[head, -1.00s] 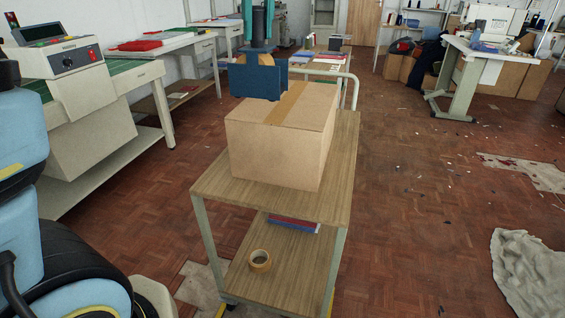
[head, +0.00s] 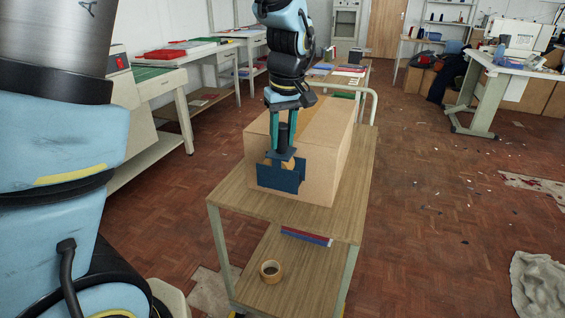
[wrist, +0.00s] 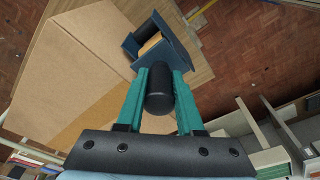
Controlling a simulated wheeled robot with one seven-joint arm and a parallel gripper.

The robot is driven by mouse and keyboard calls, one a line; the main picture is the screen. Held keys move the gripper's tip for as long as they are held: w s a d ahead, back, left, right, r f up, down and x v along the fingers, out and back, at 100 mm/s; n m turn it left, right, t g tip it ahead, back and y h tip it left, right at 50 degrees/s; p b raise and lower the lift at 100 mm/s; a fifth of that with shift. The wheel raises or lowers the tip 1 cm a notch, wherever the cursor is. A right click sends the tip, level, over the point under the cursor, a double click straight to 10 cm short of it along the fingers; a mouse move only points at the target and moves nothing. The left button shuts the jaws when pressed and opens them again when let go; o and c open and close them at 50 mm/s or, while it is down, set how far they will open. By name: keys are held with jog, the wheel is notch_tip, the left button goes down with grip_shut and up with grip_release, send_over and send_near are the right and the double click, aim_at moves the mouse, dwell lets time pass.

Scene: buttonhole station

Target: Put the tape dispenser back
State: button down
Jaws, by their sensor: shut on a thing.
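The tape dispenser is a dark blue holder (head: 282,180) with a tan tape roll inside and an upright black handle. My gripper (head: 284,145) points down with its green fingers shut on that handle. In the head view the dispenser is in front of the near left side of a closed cardboard box (head: 335,150). Whether it touches the trolley top (head: 225,195) cannot be told. In the wrist view the dispenser (wrist: 158,42) is beyond my fingertips (wrist: 160,88), beside the box (wrist: 70,70). The black handle is between the fingers.
A loose tape roll (head: 270,271) and flat red and blue items (head: 306,236) lie on the trolley's lower shelf. A pale rail (head: 373,105) rises at the trolley's far end. Worktables stand left; a sewing table (head: 490,85) stands far right. A grey cloth (head: 540,285) lies on the floor.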

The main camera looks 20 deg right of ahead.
aim_at(282, 165)
jog(key=shift+f+p, duration=0.35)
jog(key=shift+f, duration=3.5)
jog(key=shift+f, duration=0.15)
jog(key=c, duration=0.5)
grip_release()
jog(key=shift+c, duration=0.2)
